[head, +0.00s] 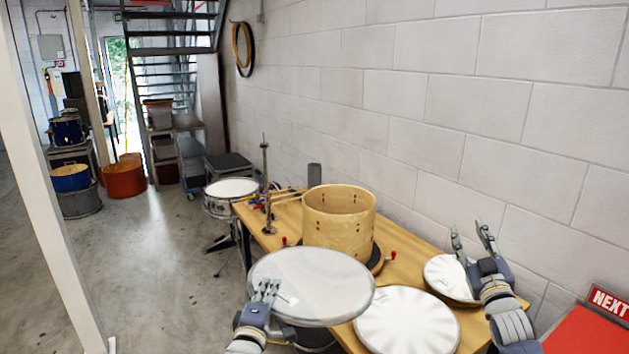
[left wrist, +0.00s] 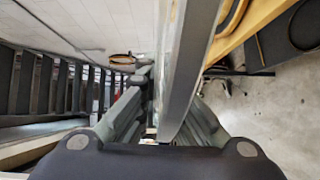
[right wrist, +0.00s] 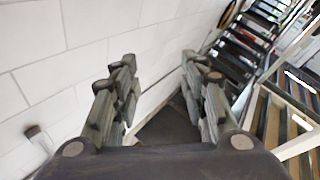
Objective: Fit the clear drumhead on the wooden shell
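The wooden shell (head: 338,222) stands upright on a dark round base on the bench, its top open and bare. My left gripper (head: 268,291) is shut on the near left edge of a greyish, slightly see-through drumhead (head: 318,283), which looks like the clear one. It is held roughly level, in front of the shell and apart from its top. In the left wrist view its rim (left wrist: 190,75) runs between the fingers. My right gripper (head: 472,240) is open and empty, raised at the bench's right end; the right wrist view (right wrist: 160,100) shows nothing between its fingers.
Two whiter drumheads lie on the bench (head: 410,262): one in front (head: 408,322), one at the right (head: 446,279) by my right arm. Red-handled clamps (head: 391,257) flank the shell. A metal stand (head: 266,190) rises behind left. The wall bounds the bench's back.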

